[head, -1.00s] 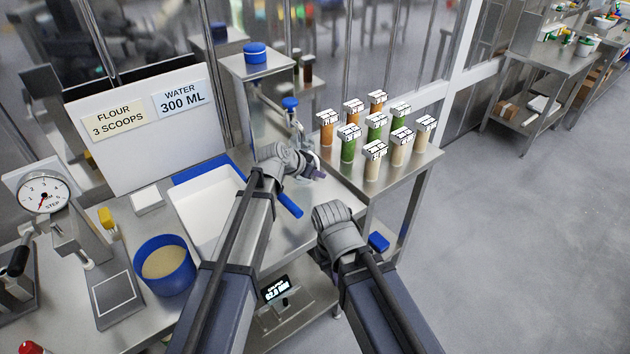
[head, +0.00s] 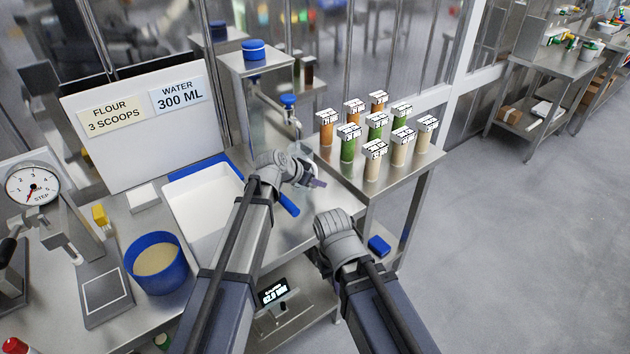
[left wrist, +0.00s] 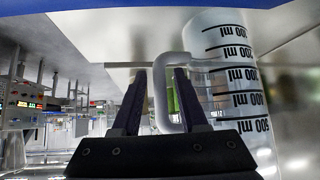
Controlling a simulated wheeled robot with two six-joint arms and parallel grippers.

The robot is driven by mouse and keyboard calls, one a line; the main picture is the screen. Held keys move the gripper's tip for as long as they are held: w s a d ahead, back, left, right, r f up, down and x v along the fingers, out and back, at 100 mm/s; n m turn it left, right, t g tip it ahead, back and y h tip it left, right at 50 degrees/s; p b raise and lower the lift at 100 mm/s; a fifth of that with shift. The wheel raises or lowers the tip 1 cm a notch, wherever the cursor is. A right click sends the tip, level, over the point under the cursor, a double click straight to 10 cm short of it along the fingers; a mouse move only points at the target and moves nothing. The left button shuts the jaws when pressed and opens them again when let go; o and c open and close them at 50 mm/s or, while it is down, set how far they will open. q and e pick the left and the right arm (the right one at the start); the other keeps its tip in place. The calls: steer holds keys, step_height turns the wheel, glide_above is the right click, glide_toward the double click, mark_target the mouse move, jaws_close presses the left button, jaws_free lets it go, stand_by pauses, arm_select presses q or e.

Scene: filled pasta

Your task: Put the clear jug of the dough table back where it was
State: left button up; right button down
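The clear jug (left wrist: 232,85) with black ml marks shows large at the right of the left wrist view, which looks upside down. Its pale handle (left wrist: 160,98) lies between the two dark fingers of my left gripper (left wrist: 158,88). The fingers stand apart, with a narrow gap on the handle's sides. In the head view my left gripper (head: 316,183) is over the right end of the dough table (head: 330,212), and the jug is mostly hidden by it. My right gripper (head: 333,224) is lower, by the table's front right corner; its fingers are hidden.
A tap stand with a blue knob (head: 288,100) is behind my left gripper. A white tray (head: 200,203), a blue tub (head: 156,263) and a dial scale (head: 33,187) are on the left. Several filled jars (head: 373,160) stand on the right-hand table. The floor at right is clear.

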stand_by(0.3)
arm_select(q)
steer(key=shift+r, duration=0.2)
steer(key=shift+s+a+r+p, duration=0.2)
steer(key=shift+r+p, duration=0.1)
steer(key=shift+p, duration=0.2)
steer(key=p+v, duration=0.7)
steer(key=v, duration=0.4)
steer(key=shift+s+p, duration=0.1)
steer(key=shift+p, duration=0.25)
